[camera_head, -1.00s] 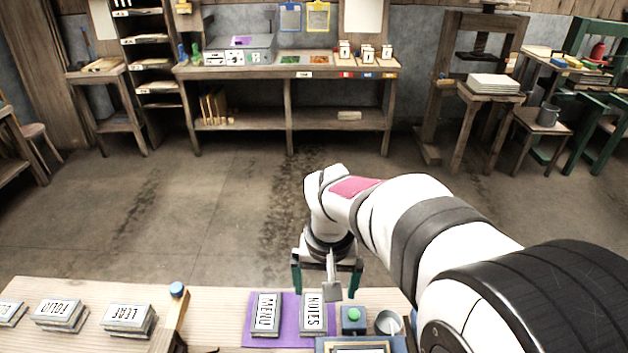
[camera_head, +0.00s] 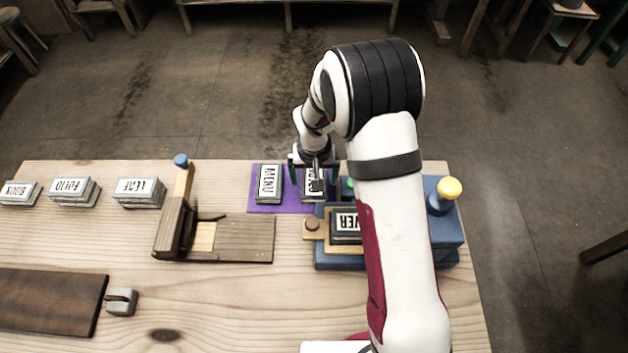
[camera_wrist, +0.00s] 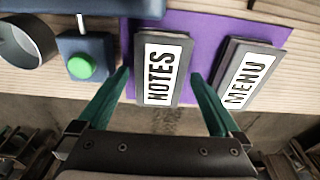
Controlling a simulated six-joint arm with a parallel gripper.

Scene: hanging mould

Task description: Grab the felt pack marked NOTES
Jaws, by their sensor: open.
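The NOTES pack (camera_wrist: 163,68) is a grey block with a white label, lying on a purple felt mat (camera_wrist: 205,28) in the wrist view. In the head view the NOTES pack (camera_head: 313,186) is partly hidden by my gripper. My gripper (camera_wrist: 162,78) is open, with one green finger on each side of the NOTES pack. The left finger looks close to the pack's side and the right finger has a little gap. I cannot tell whether either touches. The MENU pack (camera_wrist: 246,76) lies beside it on the mat, just beyond the right finger.
A blue block with a green button (camera_wrist: 80,66) and a grey cup (camera_wrist: 28,40) stand close by. A blue press with a yellow knob (camera_head: 450,189) and a wooden jig (camera_head: 235,238) are nearer. LEAF (camera_head: 139,190), FOLIO and another stack stand at the left.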

